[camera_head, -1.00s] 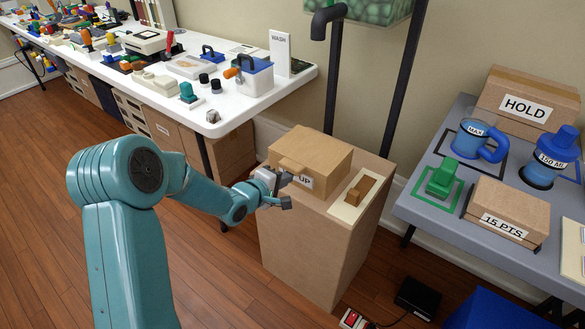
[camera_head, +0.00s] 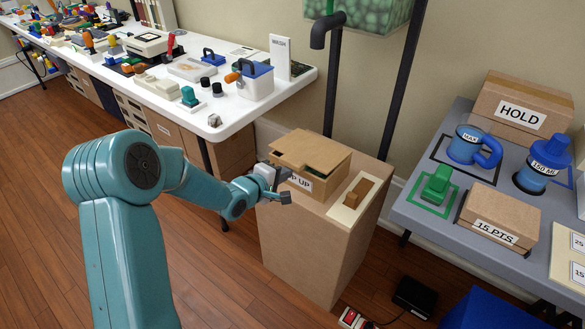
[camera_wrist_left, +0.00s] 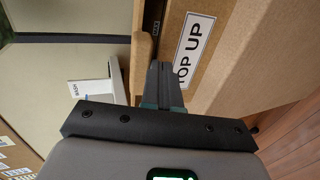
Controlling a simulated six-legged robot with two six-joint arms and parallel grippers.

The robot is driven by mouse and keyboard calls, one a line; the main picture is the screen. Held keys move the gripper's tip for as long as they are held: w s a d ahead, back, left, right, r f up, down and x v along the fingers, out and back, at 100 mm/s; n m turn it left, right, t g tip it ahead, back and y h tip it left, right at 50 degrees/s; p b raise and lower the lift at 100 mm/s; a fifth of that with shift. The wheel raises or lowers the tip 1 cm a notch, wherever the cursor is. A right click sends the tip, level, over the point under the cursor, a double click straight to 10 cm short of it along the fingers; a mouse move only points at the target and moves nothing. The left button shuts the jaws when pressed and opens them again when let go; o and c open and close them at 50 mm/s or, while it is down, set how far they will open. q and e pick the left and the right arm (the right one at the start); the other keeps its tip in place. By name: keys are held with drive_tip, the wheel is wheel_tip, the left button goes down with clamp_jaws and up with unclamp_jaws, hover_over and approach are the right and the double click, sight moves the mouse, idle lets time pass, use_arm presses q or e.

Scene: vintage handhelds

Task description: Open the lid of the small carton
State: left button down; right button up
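The small carton (camera_head: 317,186) stands on a tall brown pedestal. Its front label reads "TOP UP", and the label also shows in the left wrist view (camera_wrist_left: 193,48). Its lid (camera_head: 306,150) is raised a little, with a dark gap under its front edge. In the left wrist view the lid (camera_wrist_left: 142,56) is a narrow strip left of the gap. My left gripper (camera_head: 284,178) is at the carton's front left. Its fingers (camera_wrist_left: 163,84) look closed together, with the tips by the gap at the lid's edge and nothing held between them. My right gripper is out of view.
A brown block lies on a pale tray (camera_head: 340,212) beside the carton on the pedestal (camera_head: 305,245). A white table (camera_head: 235,118) with many items is at left. A grey table (camera_head: 415,205) with a HOLD box and blue vessels is at right. Dark pipes (camera_head: 397,90) rise behind.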

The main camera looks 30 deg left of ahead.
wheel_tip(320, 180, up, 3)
drive_tip(key=p, duration=0.3)
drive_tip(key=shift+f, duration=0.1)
idle(0.3)
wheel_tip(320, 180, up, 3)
drive_tip(key=p, duration=0.2)
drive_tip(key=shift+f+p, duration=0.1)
drive_tip(key=shift+p, duration=0.25)
